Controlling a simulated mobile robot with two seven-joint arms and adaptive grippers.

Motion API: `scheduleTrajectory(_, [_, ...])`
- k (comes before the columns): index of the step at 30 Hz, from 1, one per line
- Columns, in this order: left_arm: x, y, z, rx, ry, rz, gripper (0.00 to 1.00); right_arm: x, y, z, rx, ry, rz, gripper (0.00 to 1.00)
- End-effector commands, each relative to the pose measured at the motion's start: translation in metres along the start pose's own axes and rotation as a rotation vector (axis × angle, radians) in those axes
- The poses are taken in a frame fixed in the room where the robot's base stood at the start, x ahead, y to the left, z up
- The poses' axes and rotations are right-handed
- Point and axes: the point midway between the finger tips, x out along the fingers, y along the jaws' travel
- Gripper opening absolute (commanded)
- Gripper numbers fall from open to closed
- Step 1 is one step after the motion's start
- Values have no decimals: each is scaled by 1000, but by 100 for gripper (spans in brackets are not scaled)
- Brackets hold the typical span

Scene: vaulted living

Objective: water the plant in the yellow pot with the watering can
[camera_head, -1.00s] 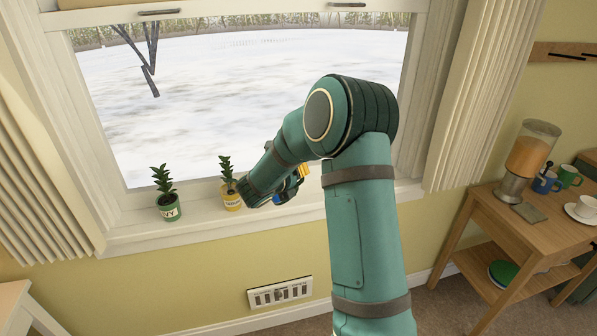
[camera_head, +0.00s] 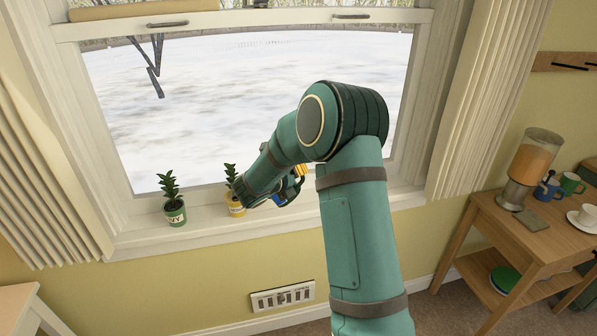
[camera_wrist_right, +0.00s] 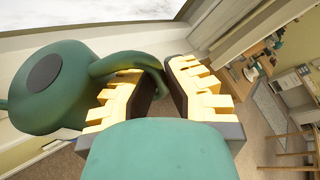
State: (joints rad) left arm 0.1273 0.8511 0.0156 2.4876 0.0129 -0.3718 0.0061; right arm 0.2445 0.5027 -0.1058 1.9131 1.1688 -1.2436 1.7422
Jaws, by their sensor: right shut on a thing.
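The yellow pot (camera_head: 236,209) with a leafy green plant (camera_head: 231,174) stands on the windowsill, partly covered by my right forearm. My right gripper (camera_head: 292,187) is just right of the pot, mostly behind my wrist. In the right wrist view its yellow-padded jaws (camera_wrist_right: 160,82) are shut on the handle (camera_wrist_right: 126,62) of the green watering can (camera_wrist_right: 50,85). The can's round body, with a dark patch, lies left of the jaws. My left gripper is not in view.
The window pane is close behind. At right, a wooden side table (camera_head: 485,215) holds a juice dispenser (camera_head: 529,165), mugs and a cup. The sill right of my gripper looks clear.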

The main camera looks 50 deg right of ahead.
Motion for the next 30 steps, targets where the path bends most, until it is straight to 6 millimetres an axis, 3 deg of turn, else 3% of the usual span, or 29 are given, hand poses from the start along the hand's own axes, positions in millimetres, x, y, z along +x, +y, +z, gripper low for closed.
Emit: scheduleTrajectory(30, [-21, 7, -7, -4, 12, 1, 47, -10, -5, 26, -95, -4, -43, 0])
